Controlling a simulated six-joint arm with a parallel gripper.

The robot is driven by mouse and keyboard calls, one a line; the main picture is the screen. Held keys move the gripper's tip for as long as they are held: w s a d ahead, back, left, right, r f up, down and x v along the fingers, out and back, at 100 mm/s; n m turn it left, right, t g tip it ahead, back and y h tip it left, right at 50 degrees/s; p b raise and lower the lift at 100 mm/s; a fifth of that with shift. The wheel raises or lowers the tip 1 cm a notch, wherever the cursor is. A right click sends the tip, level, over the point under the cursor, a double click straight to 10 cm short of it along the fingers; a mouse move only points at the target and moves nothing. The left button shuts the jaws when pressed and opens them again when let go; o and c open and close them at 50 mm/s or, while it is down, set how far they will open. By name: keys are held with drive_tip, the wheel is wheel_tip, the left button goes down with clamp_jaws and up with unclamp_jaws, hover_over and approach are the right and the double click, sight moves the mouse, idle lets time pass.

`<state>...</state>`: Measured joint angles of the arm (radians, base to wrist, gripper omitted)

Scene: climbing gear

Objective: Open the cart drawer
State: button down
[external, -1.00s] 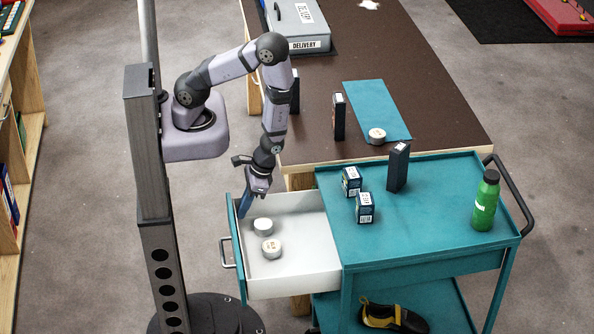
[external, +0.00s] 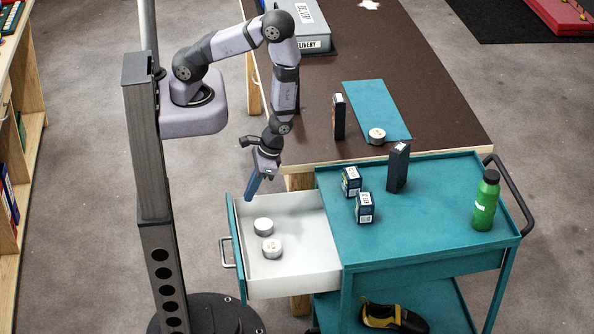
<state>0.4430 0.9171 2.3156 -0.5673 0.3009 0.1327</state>
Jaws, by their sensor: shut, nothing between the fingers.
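The teal cart (external: 420,230) stands at the right. Its white-lined drawer (external: 297,262) is pulled out to the left, showing its interior. Two white round rolls, one (external: 263,226) behind the other (external: 271,247), lie in the drawer. My gripper (external: 251,192) is shut and empty, pointing down above the drawer's back left corner, apart from the handle.
Two small dark boxes (external: 351,181) (external: 364,208), a tall dark box (external: 398,167) and a green bottle (external: 485,200) stand on the cart top. Behind is a brown table (external: 440,110) with a teal mat (external: 376,100). A shoe (external: 392,315) lies on the lower shelf.

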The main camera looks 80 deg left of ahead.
drive_tip(key=shift+p+v, duration=1.25)
drive_tip(key=shift+v, duration=0.25)
drive_tip(key=s+a+r+g, duration=0.1)
drive_tip(key=s, duration=0.1)
drive_tip(key=s+a+r+m+g, duration=0.1)
drive_tip(key=s, duration=0.2)
drive_tip(key=s+a+r+g+y, duration=0.1)
drive_tip(key=s+r, duration=0.1)
drive_tip(key=shift+s+a, duration=0.1)
drive_tip(key=shift+s, duration=0.15)
drive_tip(key=w+a+r+n+t+h+b, duration=0.1)
drive_tip(key=w+a+r+t+b, duration=0.4)
drive_tip(key=w+r, duration=0.8)
drive_tip(key=a+t, duration=0.2)
drive_tip(key=a, duration=0.1)
drive_tip(key=shift+w+r+b, duration=0.3)
drive_tip(key=shift+w+r, duration=0.1)
